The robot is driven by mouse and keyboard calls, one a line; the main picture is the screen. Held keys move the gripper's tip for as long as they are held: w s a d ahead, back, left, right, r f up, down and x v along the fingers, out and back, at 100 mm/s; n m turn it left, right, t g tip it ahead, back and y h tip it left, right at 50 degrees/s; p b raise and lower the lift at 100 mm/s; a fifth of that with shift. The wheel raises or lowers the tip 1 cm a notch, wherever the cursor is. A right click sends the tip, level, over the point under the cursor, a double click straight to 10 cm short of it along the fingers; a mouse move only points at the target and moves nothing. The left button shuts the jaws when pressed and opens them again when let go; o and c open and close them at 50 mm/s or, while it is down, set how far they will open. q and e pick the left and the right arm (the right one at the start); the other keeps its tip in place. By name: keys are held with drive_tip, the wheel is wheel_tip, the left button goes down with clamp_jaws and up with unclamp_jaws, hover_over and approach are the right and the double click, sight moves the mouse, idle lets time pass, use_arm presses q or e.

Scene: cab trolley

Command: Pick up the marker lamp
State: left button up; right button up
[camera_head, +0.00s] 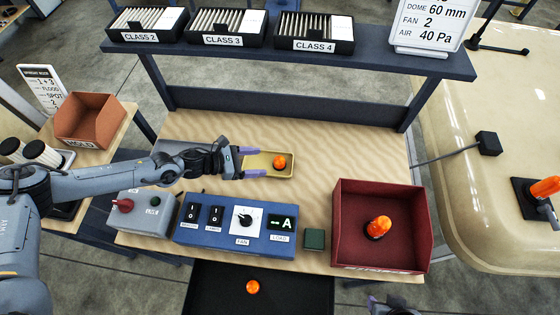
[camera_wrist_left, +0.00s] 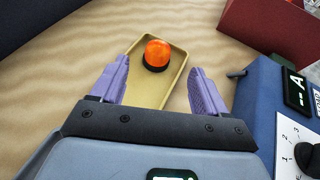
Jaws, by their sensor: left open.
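An orange marker lamp (camera_head: 280,162) with a dark base stands in a shallow tan tray (camera_head: 287,174) on the bench. It also shows in the left wrist view (camera_wrist_left: 157,54), near the tray's far end. My left gripper (camera_head: 256,162) is open, with its purple fingers over the near end of the tray, pointing at the lamp. In the left wrist view the fingers (camera_wrist_left: 161,72) lie either side of the tray, with the lamp beyond and between them, apart from both. My right gripper (camera_head: 385,308) is only partly in view at the bottom edge, its jaws unclear.
A red bin (camera_head: 344,205) to the right holds another orange lamp (camera_head: 378,227). A blue control box (camera_head: 222,230) stands close in front of the tray. An orange lamp (camera_head: 253,287) sits low on a black surface. Another orange lamp (camera_head: 546,187) is on the cab.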

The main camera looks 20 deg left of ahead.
sight(275, 161)
use_arm(q)
drive_tip(key=shift+x, duration=3.2)
drive_tip(key=shift+w+a, duration=0.1)
drive_tip(key=shift+w, duration=0.05)
drive_tip(key=shift+c, duration=0.4)
drive_tip(key=c, duration=1.1)
drive_tip(key=shift+o, duration=0.2)
